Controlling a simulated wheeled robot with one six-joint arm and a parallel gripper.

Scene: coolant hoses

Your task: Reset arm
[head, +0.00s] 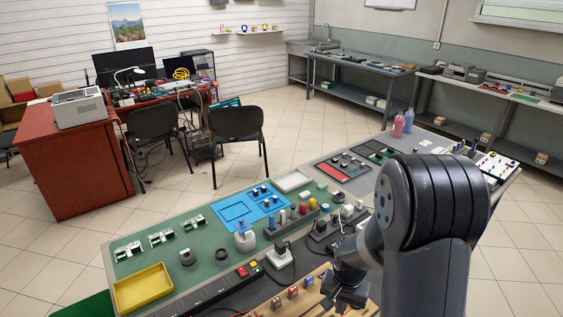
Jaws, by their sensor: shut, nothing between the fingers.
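My arm rises in the right foreground of the head view and bends down toward the bench. My gripper (345,294) hangs at its end, dark and partly turned away from the camera. It is shut and empty. It is over the near part of the bench (215,208), close to a wooden block with small coloured pieces (293,292). Whether it touches anything below cannot be told. The arm hides part of the bench behind it.
Two black chairs (237,125) and a red desk (72,165) are beyond open tiled floor.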

